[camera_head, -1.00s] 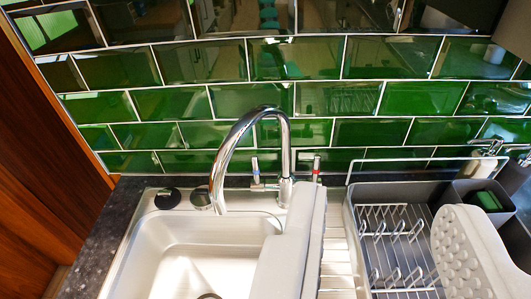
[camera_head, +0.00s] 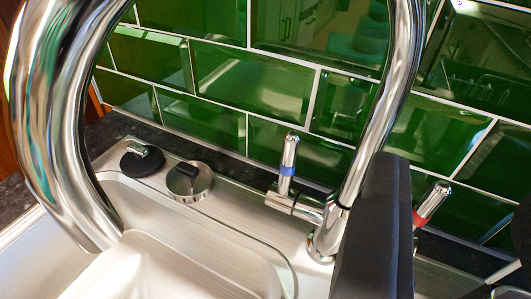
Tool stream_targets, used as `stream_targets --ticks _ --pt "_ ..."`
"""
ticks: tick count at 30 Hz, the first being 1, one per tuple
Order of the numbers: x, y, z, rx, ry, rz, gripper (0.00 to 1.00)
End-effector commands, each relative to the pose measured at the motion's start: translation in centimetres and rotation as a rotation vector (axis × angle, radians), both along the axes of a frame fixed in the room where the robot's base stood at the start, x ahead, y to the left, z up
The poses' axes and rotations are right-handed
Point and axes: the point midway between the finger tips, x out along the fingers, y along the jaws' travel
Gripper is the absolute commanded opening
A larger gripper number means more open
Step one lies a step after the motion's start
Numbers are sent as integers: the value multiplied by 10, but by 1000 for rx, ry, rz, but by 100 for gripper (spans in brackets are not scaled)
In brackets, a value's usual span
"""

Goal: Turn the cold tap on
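The chrome tap (camera_head: 381,110) fills much of the view, with its spout arching over the sink on the left. Its cold lever (camera_head: 289,152) is a chrome stub with a blue ring, pointing up on the left of the tap base. The hot lever (camera_head: 432,203) has a red ring, leans right and is partly hidden behind my finger. My gripper (camera_head: 455,190) is open, with one dark finger right of the tap base and the other partly visible at the right edge. The red-ringed lever shows between the fingers, and the blue-ringed lever is left of both.
The steel sink (camera_head: 190,250) lies below left. A black knob (camera_head: 142,160) and a round metal knob (camera_head: 189,182) sit on its back rim. Green tiles (camera_head: 255,85) form the wall close behind. The spout stands close to the camera.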

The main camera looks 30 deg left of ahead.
Motion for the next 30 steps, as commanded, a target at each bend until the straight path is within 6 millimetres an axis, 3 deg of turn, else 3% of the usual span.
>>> stream_targets --ticks 1,3,10,18,30 --pt "5 11 -23 13 2 29 34" --pt "7 25 -48 33 -11 66 34" --pt "1 58 -100 104 -50 150 34" --pt "3 70 -111 133 -68 173 34" --pt "50 91 -111 130 -68 173 34"
